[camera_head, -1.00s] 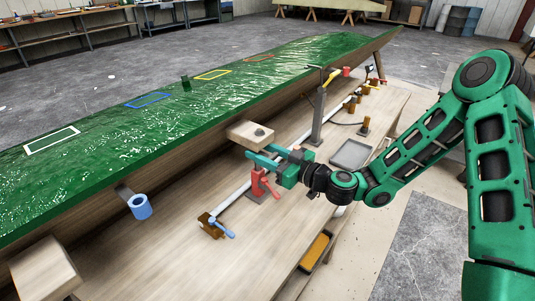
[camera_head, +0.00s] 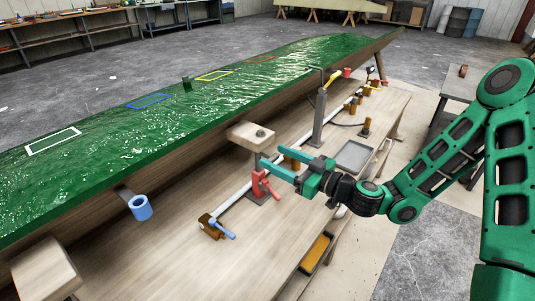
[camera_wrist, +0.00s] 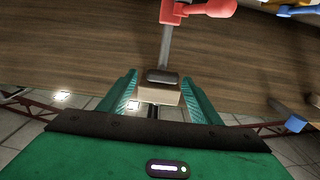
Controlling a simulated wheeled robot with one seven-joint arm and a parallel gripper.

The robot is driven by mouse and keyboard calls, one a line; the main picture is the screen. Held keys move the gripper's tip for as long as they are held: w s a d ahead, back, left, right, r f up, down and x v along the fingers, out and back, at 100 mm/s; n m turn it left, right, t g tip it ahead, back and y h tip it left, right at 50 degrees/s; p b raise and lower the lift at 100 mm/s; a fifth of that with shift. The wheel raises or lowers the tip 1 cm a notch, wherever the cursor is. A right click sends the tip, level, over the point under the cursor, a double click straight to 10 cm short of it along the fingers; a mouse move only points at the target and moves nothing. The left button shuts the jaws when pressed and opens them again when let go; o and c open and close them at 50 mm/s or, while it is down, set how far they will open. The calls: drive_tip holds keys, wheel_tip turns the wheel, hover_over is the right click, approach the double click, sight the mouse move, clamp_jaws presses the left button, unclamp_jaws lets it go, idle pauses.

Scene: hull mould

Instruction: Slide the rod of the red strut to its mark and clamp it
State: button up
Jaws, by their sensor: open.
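The red strut (camera_head: 264,188) stands on the wooden bench, below a pale wooden block (camera_head: 250,136) on the hull mould's side. Its thin grey rod (camera_head: 257,161) rises toward the block. My gripper (camera_head: 281,164) is open beside the rod, to its right. In the wrist view the strut's red body (camera_wrist: 172,10) and red lever (camera_wrist: 208,8) are at the top. The rod (camera_wrist: 165,45) runs down to a dark end piece (camera_wrist: 162,76) between my open fingers (camera_wrist: 158,86), apart from both. I cannot make out a mark on the rod.
The green hull mould (camera_head: 215,85) fills the left and back. A blue-handled clamp (camera_head: 222,228) is nearer on the bench, and a grey post (camera_head: 318,118) stands behind my gripper. A grey tray (camera_head: 354,155) lies to its right.

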drive_tip(key=v, duration=0.5)
idle(0.4)
